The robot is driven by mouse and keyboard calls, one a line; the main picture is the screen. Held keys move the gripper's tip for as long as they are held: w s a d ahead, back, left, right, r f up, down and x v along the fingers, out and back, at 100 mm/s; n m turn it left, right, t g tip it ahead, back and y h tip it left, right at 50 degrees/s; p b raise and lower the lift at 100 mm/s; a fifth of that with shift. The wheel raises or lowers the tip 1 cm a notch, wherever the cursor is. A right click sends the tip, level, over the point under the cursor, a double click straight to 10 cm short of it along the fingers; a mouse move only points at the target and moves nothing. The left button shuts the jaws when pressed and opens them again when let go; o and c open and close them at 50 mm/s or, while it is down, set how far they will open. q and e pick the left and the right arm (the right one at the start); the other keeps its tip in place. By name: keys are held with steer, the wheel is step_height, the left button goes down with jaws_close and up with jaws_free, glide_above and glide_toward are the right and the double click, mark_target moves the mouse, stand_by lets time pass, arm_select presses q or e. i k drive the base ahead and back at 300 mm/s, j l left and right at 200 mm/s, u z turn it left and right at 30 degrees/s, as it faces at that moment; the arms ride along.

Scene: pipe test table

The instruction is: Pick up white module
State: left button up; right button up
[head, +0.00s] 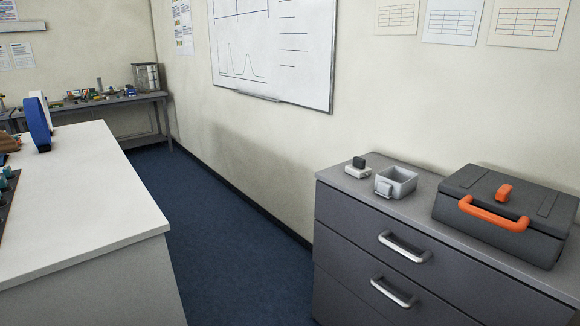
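A small white module (357,171) with a dark upright block on top sits on the grey drawer cabinet (420,208), near the left end of its top. It stands just left of a small light grey open box (396,182) and looks apart from it. Neither of my grippers shows in the head view.
A dark toolbox (507,213) with an orange handle stands right of the grey box. A white-topped table (85,205) is at the left, with a blue round object (38,124) on it. Open blue floor (215,225) lies between table and cabinet. A cluttered bench (105,103) is at the back.

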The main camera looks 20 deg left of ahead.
mark_target(358, 169)
steer(key=u, duration=0.1)
steer(key=i+z, duration=0.1)
steer(key=z, duration=0.75)
steer(key=i+j+z, duration=0.15)
steer(key=j+z, duration=0.15)
steer(key=i+j+z, duration=0.1)
steer(key=j+z, duration=0.45)
steer(key=i+j, duration=0.05)
steer(key=j, duration=0.05)
